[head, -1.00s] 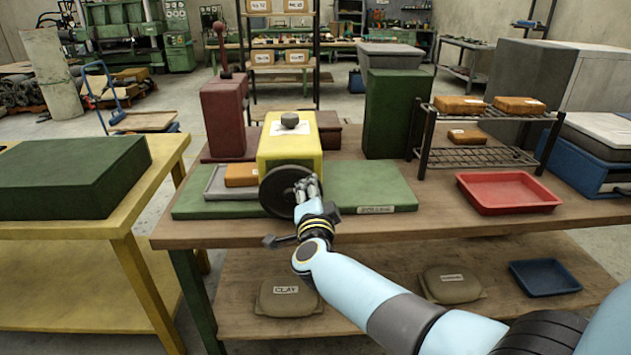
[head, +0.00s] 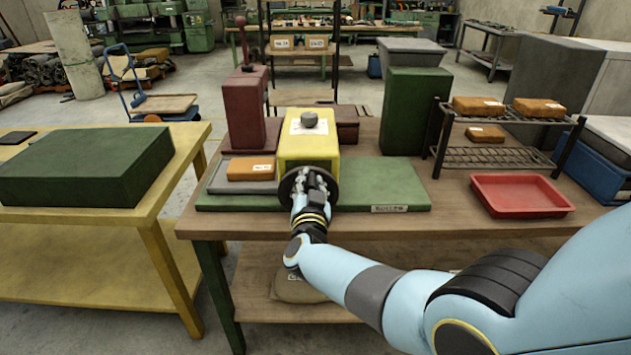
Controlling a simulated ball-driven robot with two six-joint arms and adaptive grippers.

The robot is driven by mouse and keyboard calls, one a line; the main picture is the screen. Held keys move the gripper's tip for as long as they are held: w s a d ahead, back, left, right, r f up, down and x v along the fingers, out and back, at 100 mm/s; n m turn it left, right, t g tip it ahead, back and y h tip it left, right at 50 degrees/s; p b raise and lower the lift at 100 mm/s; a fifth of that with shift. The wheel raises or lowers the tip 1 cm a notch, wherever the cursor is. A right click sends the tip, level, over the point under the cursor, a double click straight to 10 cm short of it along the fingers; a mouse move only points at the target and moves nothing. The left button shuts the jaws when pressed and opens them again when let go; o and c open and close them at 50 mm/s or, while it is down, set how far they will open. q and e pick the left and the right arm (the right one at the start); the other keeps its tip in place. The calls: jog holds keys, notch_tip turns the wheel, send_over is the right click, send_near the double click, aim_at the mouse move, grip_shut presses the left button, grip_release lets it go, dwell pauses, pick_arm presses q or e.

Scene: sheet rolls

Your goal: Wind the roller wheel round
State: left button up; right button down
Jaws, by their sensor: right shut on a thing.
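The roller wheel (head: 330,184) is a dark disc on the near face of a yellow block-shaped machine (head: 308,149). The machine has a dark knob on top and stands on a green base plate (head: 382,182) on the wooden table. My right gripper (head: 311,183) is in front of the wheel and shut on it, hiding much of its face. Its arm comes in from the lower right. My left gripper is not in view.
An orange block (head: 251,168) lies on a grey tray (head: 216,184) left of the machine. A maroon press (head: 243,112) and a green box (head: 412,112) stand behind. A wire rack (head: 497,156) and a red tray (head: 520,195) are at the right.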

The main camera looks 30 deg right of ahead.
jog(key=shift+w+a+n, duration=0.1)
jog(key=shift+a+n, duration=0.1)
jog(key=shift+n, duration=0.1)
dwell(0.4)
jog(key=c, duration=1.2)
grip_release()
jog(key=shift+a, duration=0.15)
jog(key=v, duration=0.7)
jog(key=shift+a, duration=0.1)
